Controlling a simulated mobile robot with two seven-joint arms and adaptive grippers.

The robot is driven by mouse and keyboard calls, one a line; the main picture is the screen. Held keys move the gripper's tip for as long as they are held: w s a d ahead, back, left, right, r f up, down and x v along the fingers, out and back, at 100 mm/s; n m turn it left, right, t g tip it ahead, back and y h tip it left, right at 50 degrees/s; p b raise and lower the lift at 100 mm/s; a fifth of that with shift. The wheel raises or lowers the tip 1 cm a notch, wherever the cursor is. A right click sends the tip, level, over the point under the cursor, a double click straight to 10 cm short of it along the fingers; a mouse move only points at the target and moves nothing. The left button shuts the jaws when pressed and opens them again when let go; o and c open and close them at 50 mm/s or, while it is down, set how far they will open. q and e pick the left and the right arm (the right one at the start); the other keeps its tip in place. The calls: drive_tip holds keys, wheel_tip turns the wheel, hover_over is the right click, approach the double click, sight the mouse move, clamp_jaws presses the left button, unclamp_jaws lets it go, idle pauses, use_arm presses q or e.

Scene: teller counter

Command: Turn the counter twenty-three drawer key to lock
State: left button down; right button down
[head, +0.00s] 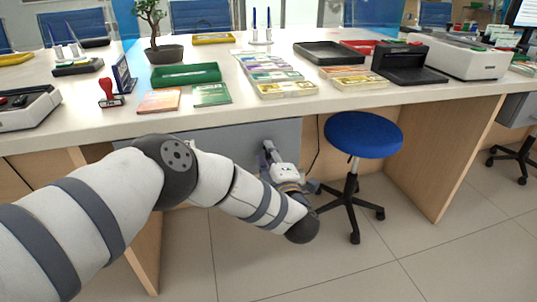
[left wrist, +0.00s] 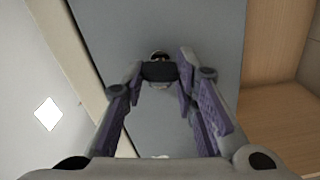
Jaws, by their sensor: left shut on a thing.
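The drawer front (head: 222,138) is a grey panel under the counter top; it also fills the middle of the left wrist view (left wrist: 200,25). A key with a dark head (left wrist: 158,71) sits in a round metal lock (left wrist: 160,56) on that panel. My left gripper (head: 268,148) is at the drawer front, and in the left wrist view its fingertips (left wrist: 160,74) are closed on the key's head from both sides. The fingers hide part of the key in the head view. My right gripper is not in either view.
A blue stool (head: 362,134) stands just right of my left gripper. Wooden side panels (head: 445,160) bound the knee space.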

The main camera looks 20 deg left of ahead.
use_arm(q)
drive_tip(key=shift+n, duration=1)
drive_tip(key=shift+d, duration=0.1)
drive_tip(key=c, duration=1.3)
unclamp_jaws()
drive_tip(key=v, duration=1.2)
